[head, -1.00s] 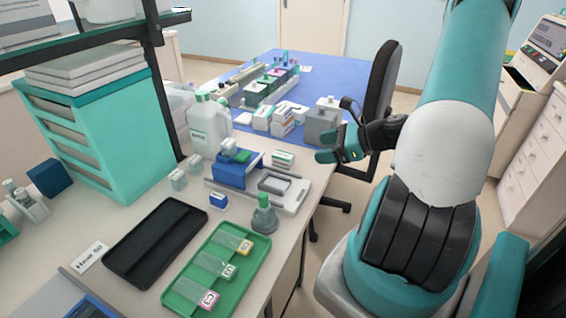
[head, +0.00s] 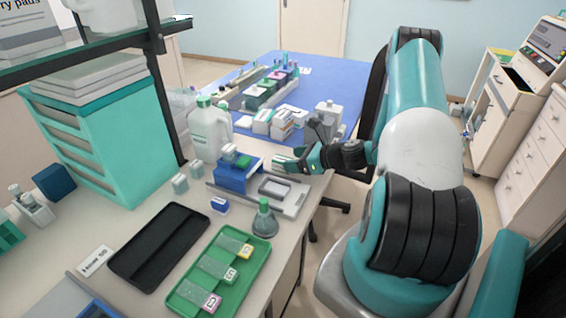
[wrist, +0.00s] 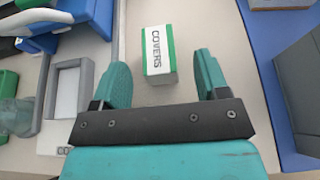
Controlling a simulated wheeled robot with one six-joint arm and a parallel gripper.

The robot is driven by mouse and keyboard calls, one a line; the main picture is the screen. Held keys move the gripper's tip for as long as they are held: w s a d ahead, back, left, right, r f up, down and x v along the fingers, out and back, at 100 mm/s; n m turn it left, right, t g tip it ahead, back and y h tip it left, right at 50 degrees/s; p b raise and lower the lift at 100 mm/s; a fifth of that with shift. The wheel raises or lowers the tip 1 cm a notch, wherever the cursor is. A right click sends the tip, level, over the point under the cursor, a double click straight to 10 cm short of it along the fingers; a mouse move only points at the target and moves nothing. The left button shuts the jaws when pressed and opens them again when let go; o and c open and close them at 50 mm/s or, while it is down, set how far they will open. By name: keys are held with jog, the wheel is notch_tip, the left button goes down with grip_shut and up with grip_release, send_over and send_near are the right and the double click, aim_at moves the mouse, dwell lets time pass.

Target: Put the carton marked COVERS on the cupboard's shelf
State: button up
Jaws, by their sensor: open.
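The carton marked COVERS (wrist: 157,50) is a small white box with green sides, lying on the pale bench in the wrist view. My gripper (wrist: 161,78) is open, with the carton ahead and its near end between the two teal fingertips. Gaps show on both sides, so the fingers are apart from it. In the head view my gripper (head: 293,160) is low over the bench's right edge and covers most of the carton. I cannot pick out the cupboard's shelf for certain in these frames.
A grey-white tray (wrist: 66,95) lies left of the carton. The blue bench (head: 340,72) holds several bottles and boxes behind my gripper. A green tray (head: 190,280) with labelled slides and a black tray (head: 160,245) are nearer. A glass shelf (head: 90,48) overhangs the left.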

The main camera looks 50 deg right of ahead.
aim_at(283, 159)
jog(key=p+x, duration=0.1)
jog(key=x, duration=0.3)
jog(key=shift+w+a+f, duration=0.1)
jog(key=shift+w+a, duration=0.05)
jog(key=shift+w, duration=0.05)
jog(key=c, duration=1.1)
notch_tip(283, 159, up, 20)
jog(key=shift+r+b, duration=0.1)
jog(key=shift+b, duration=0.5)
